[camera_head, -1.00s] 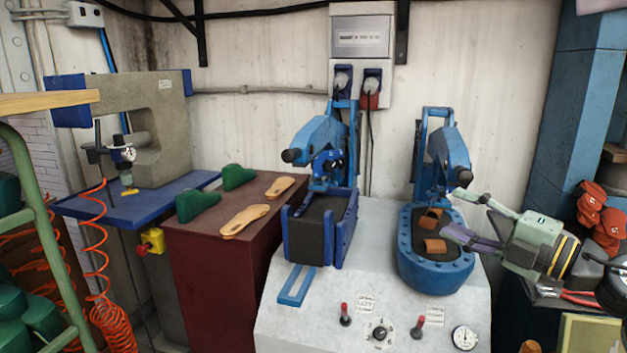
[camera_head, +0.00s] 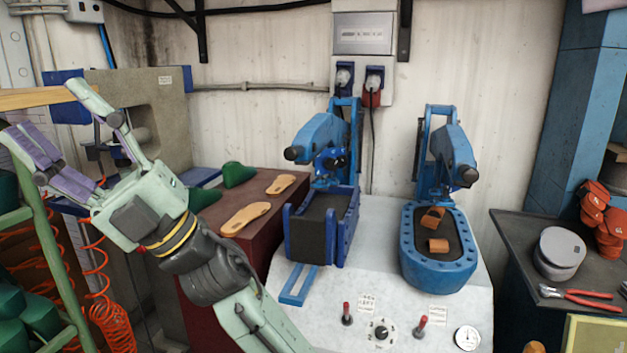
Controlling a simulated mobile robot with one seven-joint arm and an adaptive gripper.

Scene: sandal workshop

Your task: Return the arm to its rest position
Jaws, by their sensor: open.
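My gripper (camera_head: 62,130) is at the left of the head view, raised in front of the grey machine. Its fingers are spread wide and nothing is between them. My arm (camera_head: 215,265) reaches up from the bottom middle and hides part of the maroon cabinet and the blue table. Two brown strap pieces (camera_head: 438,246) lie on the dark pad of the right blue press (camera_head: 440,275), clear of my gripper.
The maroon cabinet (camera_head: 262,233) bears two tan soles (camera_head: 245,219) and green lasts (camera_head: 239,174). The left blue press (camera_head: 320,215) has an empty bed. A green rack (camera_head: 45,235) stands close below my gripper. Red pliers (camera_head: 580,297) lie on the dark right table (camera_head: 510,240).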

